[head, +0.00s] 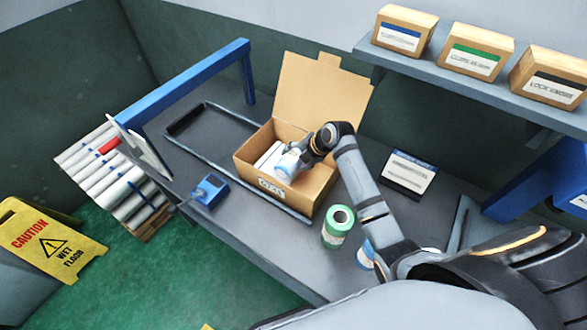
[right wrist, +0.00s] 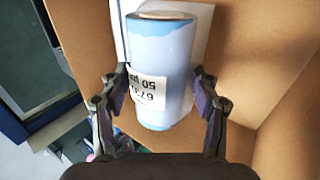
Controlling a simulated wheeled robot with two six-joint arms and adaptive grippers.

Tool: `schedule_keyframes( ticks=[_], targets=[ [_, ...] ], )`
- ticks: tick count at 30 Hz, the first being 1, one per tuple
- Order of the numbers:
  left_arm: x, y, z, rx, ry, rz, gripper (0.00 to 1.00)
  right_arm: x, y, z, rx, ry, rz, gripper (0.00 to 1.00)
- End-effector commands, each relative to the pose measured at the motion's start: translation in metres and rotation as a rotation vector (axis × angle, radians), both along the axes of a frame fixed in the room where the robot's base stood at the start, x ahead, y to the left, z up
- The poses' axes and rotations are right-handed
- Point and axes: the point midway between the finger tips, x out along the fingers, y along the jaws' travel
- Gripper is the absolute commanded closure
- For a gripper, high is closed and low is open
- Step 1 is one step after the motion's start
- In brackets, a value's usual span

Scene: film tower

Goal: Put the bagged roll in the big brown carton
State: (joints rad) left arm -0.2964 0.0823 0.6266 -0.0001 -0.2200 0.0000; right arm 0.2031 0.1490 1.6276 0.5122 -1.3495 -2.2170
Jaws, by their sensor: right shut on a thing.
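The bagged roll (head: 288,164) is a pale blue and white cylinder with a printed white label. It shows large in the right wrist view (right wrist: 165,60), between the two fingers of my right gripper (right wrist: 157,95). My right gripper (head: 303,160) is shut on it and holds it within the mouth of the big brown carton (head: 308,192). The carton stands open on the bench with its tall lid flap raised at the back; its walls show in the right wrist view (right wrist: 255,60). Whether the roll touches the carton's floor I cannot tell. My left gripper is not in view.
A white item (head: 267,156) lies inside the carton beside the roll. A green roll (head: 338,226) stands right of the carton, with a blue one (head: 365,254) partly hidden by my arm. A blue device (head: 210,191) sits left. A shelf (head: 440,75) with boxes is above right.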

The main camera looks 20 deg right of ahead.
Motion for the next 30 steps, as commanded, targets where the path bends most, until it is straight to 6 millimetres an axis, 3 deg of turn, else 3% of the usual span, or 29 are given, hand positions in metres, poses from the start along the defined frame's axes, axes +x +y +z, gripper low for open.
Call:
schedule_keyframes(
  ticks=[8, 15, 24, 25, 30],
  targets=[
    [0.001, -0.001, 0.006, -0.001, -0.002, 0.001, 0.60, 0.001, 0.000, -0.019, 0.002, -0.001, -0.001, 0.88],
    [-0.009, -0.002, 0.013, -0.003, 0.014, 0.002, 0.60, 0.001, 0.000, -0.053, 0.001, -0.002, -0.001, 0.88],
    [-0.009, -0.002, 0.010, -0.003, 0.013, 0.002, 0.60, 0.001, 0.000, -0.058, 0.000, -0.004, 0.000, 0.88],
    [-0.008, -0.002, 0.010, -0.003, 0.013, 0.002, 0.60, 0.000, 0.000, -0.059, 0.000, -0.002, 0.000, 0.37],
    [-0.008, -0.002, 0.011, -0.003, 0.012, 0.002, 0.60, 0.000, 0.000, -0.057, 0.000, -0.002, 0.000, 0.15]
  ],
)
